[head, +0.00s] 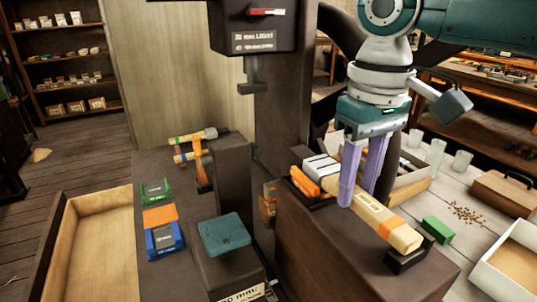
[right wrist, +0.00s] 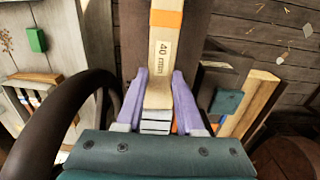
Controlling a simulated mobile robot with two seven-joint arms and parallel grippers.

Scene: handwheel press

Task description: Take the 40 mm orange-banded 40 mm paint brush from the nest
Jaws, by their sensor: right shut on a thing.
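The paint brush (head: 372,211) has a pale wooden handle with an orange band near its end. It lies along the top of the dark press block, over the black nest supports (head: 408,259). In the right wrist view the brush (right wrist: 161,55) shows a "40 mm" label and a silver ferrule. My right gripper (head: 360,188) is shut on the brush, one purple finger on each side, near the ferrule end. Its fingers also show in the right wrist view (right wrist: 160,85). I cannot tell whether the brush still touches the nest. My left gripper is not in view.
The dark curved handwheel (right wrist: 35,125) is close beside my right gripper. A green block (head: 437,229), clear cups and a brown case (head: 500,192) are on the right table. An empty wooden tray (head: 95,245) is at the left. More brushes (head: 193,137) lie beyond it.

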